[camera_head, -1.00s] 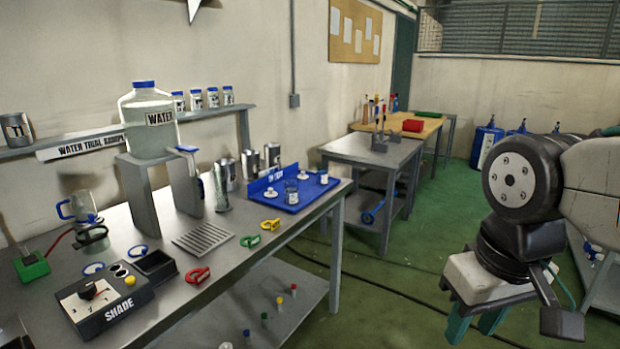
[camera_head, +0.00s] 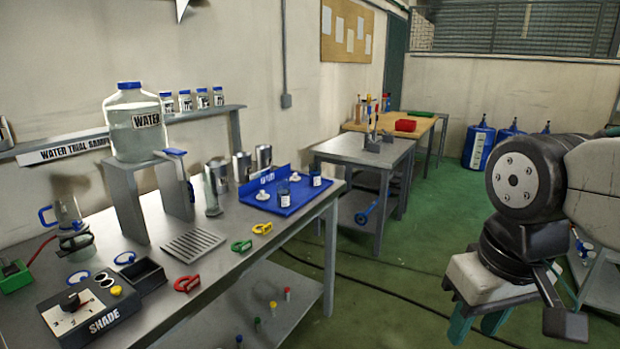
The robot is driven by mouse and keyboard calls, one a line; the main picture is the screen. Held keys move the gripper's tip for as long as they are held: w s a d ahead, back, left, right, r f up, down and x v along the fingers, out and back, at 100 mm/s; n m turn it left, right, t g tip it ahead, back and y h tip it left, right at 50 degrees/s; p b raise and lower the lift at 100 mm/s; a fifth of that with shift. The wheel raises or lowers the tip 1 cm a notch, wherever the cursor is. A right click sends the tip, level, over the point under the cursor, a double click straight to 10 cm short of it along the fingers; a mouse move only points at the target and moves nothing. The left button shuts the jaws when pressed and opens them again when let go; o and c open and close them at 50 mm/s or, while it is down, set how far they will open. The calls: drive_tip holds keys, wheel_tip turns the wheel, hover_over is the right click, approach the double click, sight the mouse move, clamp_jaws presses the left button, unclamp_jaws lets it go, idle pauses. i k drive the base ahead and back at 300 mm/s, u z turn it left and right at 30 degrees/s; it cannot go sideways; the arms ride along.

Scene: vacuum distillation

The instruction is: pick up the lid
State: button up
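Two small white round pieces with knobs, which look like lids, lie on the blue tray: a near one (camera_head: 264,196) and a far one (camera_head: 295,178). Two blue-and-white rings lie flat on the table's left part, one (camera_head: 78,279) by the control box and one (camera_head: 125,258) behind it. I cannot tell which of these is the task's lid. My gripper (camera_head: 478,326) hangs at the lower right with its teal fingers apart, nothing visible between them. It is well away from the table and the tray.
The blue tray (camera_head: 318,193) also holds two small jars. A steel table (camera_head: 225,268) carries a water jug (camera_head: 134,130) on a stand, metal cups, coloured clips and a control box (camera_head: 92,313). A second table (camera_head: 362,148) stands behind. Green floor is open between it and my arm.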

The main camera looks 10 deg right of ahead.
sight(294, 178)
drive_tip(key=z, duration=0.55)
drive_tip(key=i, duration=1)
drive_tip(key=z, duration=0.45)
drive_tip(key=i, duration=1)
drive_tip(key=u, duration=0.95)
drive_tip(key=i, duration=1)
drive_tip(key=u, duration=0.9)
